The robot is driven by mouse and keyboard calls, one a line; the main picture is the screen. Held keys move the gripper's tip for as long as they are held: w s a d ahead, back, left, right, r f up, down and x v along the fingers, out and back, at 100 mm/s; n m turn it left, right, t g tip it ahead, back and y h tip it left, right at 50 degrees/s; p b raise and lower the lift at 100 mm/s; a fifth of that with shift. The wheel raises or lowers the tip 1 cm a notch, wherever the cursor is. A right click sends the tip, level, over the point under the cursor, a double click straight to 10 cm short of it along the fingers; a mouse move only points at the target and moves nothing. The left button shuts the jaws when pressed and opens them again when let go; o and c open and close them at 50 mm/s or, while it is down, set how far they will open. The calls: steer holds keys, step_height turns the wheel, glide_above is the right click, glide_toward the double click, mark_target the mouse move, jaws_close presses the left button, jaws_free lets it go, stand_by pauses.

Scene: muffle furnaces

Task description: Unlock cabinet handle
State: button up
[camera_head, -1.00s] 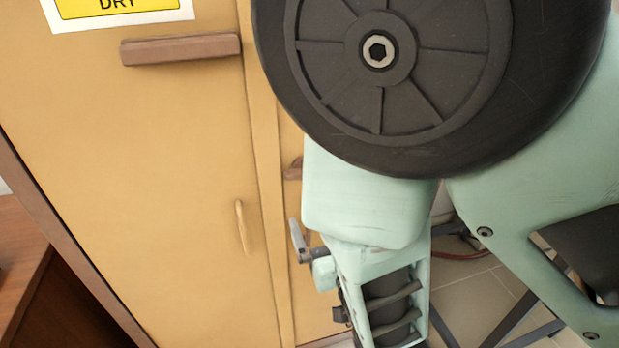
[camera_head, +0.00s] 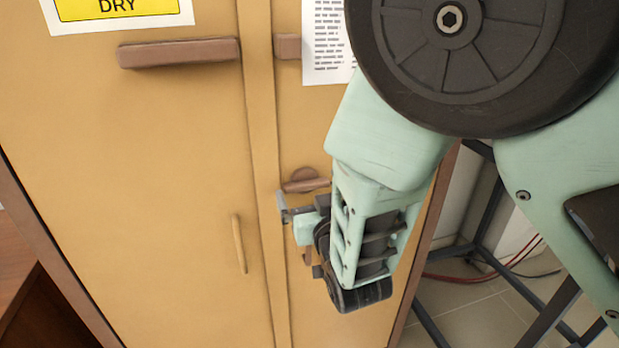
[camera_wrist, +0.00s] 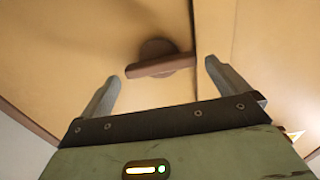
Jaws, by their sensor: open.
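The tan cabinet (camera_head: 150,150) fills the left and middle of the head view. Its brown rotary handle (camera_head: 306,181), a round base with a bar lying roughly level, sits on the narrow right door, partly hidden by my arm. In the wrist view the handle (camera_wrist: 158,66) appears between my open fingertips and seemingly beyond them, its bar spanning most of the gap. My gripper (camera_head: 283,208) is open and empty, just below and left of the handle in the head view. It also shows in the wrist view (camera_wrist: 162,72). I cannot tell whether a finger touches the bar.
A slim vertical pull (camera_head: 239,244) and a brown horizontal bar (camera_head: 180,52) are on the left door. A yellow sign (camera_head: 118,8) and a printed paper (camera_head: 325,45) are on the doors. A dark metal frame (camera_head: 455,250) stands to the right.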

steer(key=shift+x, duration=0.8)
steer(key=c, duration=0.8)
